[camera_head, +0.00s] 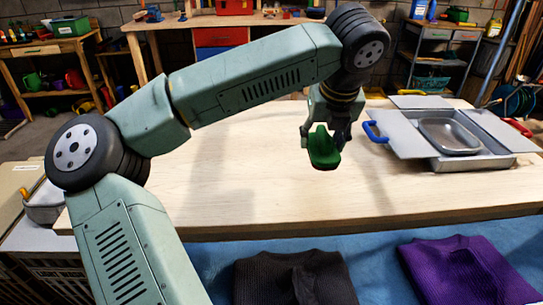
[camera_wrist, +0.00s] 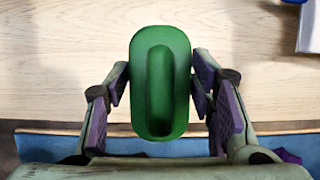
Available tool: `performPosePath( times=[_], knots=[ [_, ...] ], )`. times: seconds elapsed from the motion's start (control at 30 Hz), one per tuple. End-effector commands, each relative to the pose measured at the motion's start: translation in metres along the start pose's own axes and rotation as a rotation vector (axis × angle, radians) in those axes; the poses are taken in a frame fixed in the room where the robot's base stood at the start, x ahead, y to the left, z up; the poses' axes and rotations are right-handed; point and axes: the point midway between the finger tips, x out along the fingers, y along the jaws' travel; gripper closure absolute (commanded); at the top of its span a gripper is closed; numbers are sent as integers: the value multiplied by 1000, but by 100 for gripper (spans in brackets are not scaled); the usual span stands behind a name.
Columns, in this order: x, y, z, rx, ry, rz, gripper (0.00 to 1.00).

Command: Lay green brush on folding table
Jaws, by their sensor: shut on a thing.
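The green brush (camera_head: 323,148) is held in my gripper (camera_head: 325,134) above the pale wooden tabletop of the folding table (camera_head: 220,175). In the wrist view the green brush (camera_wrist: 160,82) sits between the two fingers of my gripper (camera_wrist: 160,90), its oval back and raised grip facing the camera. The fingers press on its two sides. In the wrist view the wooden tabletop (camera_wrist: 60,60) fills the ground behind it. The brush appears apart from the tabletop, though its exact height is hard to tell.
A grey open-flapped box with a metal tray (camera_head: 455,137) and a blue handle (camera_head: 375,132) stands on the table's right. Dark (camera_head: 290,278) and purple (camera_head: 468,270) folded garments lie on a blue surface (camera_head: 380,250) in front. The tabletop's middle and left are clear.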

Motion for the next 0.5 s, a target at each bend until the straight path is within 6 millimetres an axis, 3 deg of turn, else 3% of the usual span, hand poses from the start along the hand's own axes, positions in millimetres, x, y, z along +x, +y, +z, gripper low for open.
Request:
performPosePath(
  times=[0.3,0.5],
  knots=[
    [46,0,-20,1,4,-1,73],
    [62,1,-26,-1,3,1,73]
  ],
)
